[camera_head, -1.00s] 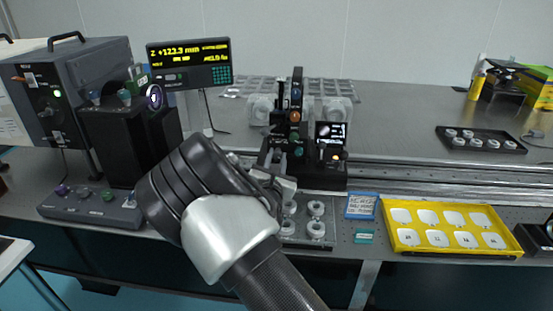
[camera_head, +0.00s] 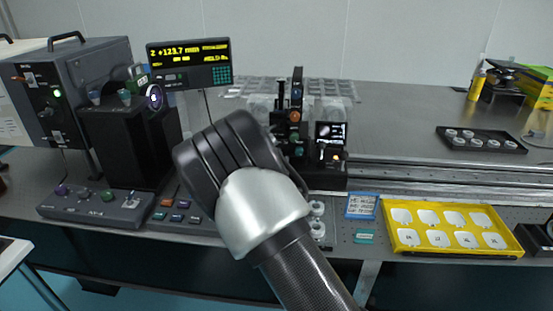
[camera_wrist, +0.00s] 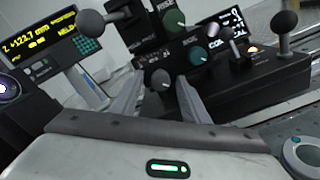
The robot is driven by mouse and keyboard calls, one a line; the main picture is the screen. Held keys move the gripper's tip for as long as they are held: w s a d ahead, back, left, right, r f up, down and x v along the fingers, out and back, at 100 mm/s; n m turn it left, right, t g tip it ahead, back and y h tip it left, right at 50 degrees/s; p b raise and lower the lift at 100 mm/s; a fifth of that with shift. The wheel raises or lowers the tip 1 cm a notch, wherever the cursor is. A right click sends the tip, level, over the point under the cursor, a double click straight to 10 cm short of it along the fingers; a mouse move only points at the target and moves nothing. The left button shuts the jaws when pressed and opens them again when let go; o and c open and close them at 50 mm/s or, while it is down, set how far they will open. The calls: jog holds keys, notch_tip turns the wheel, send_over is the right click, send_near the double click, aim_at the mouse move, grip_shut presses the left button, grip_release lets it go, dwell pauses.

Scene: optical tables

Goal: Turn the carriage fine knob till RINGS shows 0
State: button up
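The carriage (camera_head: 318,180) is a black unit on the rail with several knobs and a small screen (camera_head: 330,132); the screen also shows in the wrist view (camera_wrist: 232,22), its text too small to read. In the wrist view my gripper (camera_wrist: 159,80) is open, with a grey knob (camera_wrist: 160,79) between its fingertips; I cannot tell whether they touch it. A teal knob (camera_wrist: 197,55) and a green knob (camera_wrist: 174,21) sit above. I cannot read which label marks the fine knob. In the head view my arm hides the gripper.
A readout (camera_head: 190,62) shows about Z +123.7 mm. Levers with black ball ends (camera_wrist: 286,22) stand close around my gripper. A yellow tray (camera_head: 455,252) of white pieces and a blue card (camera_head: 361,206) lie to the right.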

jog(key=s+p, duration=0.1)
jog(key=s, duration=1.6)
jog(key=shift+s+a+p, duration=0.2)
jog(key=shift+a+p, duration=0.1)
jog(key=shift+p, duration=0.05)
